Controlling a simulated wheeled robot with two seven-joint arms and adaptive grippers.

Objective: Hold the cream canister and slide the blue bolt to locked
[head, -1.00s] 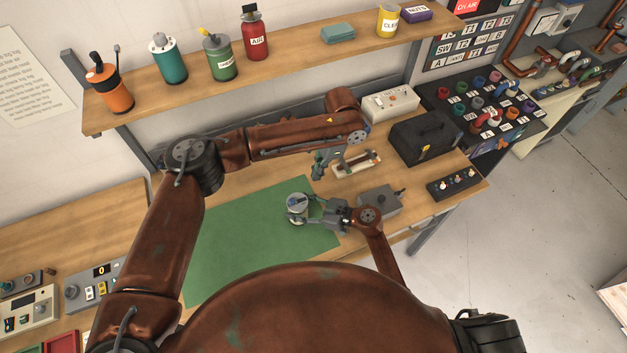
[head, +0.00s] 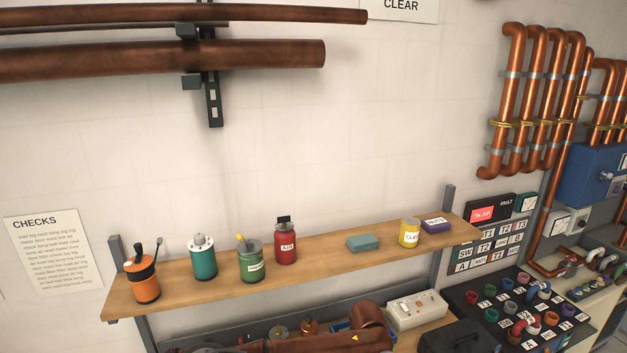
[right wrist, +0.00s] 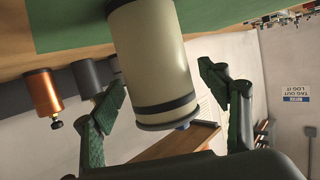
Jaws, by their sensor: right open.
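The cream canister (right wrist: 160,60) with dark bands stands large in the right wrist view, which appears upside down, with the green mat at its top. A small blue part (right wrist: 183,126) shows at the canister's lidded end; whether it is the bolt, and its position, I cannot tell. My right gripper (right wrist: 162,92) is open, with its green-padded fingers on either side of the canister and visible gaps at least on the right. The head view now looks above the work area, so it shows neither the canister nor my left gripper.
A wooden shelf (head: 320,262) with several cans, including a red AIR can (head: 285,243), runs along the wall. A white box (head: 416,310) and a panel of colored knobs (head: 520,310) stand below right. An orange can (right wrist: 42,92) stands behind the cream canister.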

